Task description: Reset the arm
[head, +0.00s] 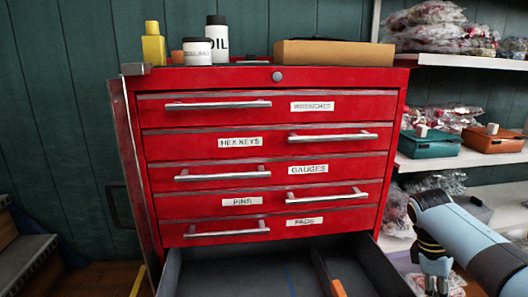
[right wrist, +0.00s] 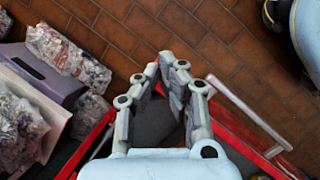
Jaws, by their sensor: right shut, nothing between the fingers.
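My right arm (head: 445,235) comes in at the lower right of the head view, beside the red tool cabinet (head: 275,90). In the right wrist view my right gripper (right wrist: 170,64) has its fingertips together with nothing between them. It appears over or close to the red drawer front with a silver bar handle (right wrist: 250,114); the exact gap cannot be told. The cabinet's lowest drawer (head: 205,272) is pulled out, with a dark inside, a divider and an orange item (head: 338,288) partly cut off by the frame. My left gripper is in neither view.
The labelled drawers above are closed, with silver handles (head: 218,104) standing out. Bottles and a cardboard box (head: 335,53) stand on top. Shelves with bagged parts, a teal case (head: 431,143) and an orange case (head: 493,138) are at the right. Brown tiled floor (right wrist: 130,30) shows beyond the drawer.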

